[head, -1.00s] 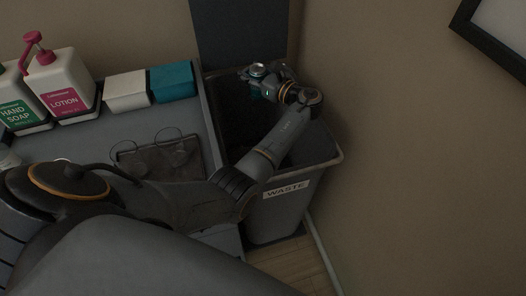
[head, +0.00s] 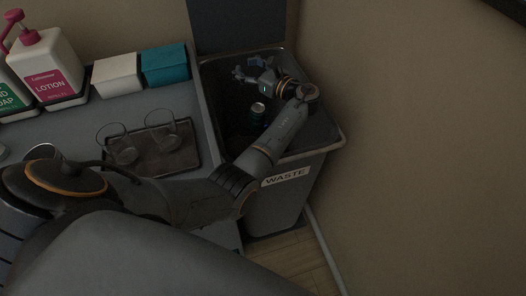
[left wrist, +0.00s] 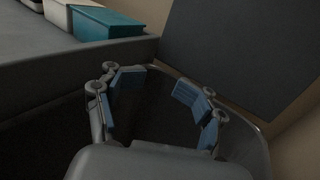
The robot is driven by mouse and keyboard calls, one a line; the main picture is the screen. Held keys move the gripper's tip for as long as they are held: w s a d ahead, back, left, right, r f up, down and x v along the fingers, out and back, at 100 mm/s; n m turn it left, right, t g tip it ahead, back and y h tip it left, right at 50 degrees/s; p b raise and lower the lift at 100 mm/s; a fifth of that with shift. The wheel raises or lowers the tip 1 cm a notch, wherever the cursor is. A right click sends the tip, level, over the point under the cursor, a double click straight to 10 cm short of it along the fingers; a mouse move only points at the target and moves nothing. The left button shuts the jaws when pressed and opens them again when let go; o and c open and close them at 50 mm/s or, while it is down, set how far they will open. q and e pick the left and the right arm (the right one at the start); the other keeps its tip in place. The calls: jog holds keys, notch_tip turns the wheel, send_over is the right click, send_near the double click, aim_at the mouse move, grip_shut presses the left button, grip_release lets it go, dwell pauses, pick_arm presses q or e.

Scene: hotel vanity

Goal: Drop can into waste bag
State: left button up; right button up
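The can (head: 258,112), dark green with a pale metal top, is inside the mouth of the waste bin, below and apart from my left gripper. The waste bin (head: 285,200) is grey with a "WASTE" label and a dark inside. My left gripper (head: 250,70) is over the bin's opening, its fingers spread. In the left wrist view the left gripper (left wrist: 160,92) is open with nothing between its blue pads, and the can does not show there. My right gripper is not in view.
The grey counter (head: 85,125) left of the bin holds a tray (head: 180,160) with two glasses, a white box (head: 116,75), a teal box (head: 165,66), a lotion bottle (head: 52,65) and a soap bottle. A wall stands close right of the bin.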

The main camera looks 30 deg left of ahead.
pick_arm(q)
jog(key=shift+o, duration=0.3)
jog(key=shift+f, duration=0.1)
jog(key=s+d, duration=0.1)
jog(key=d, duration=1.1)
jog(key=shift+s, duration=0.4)
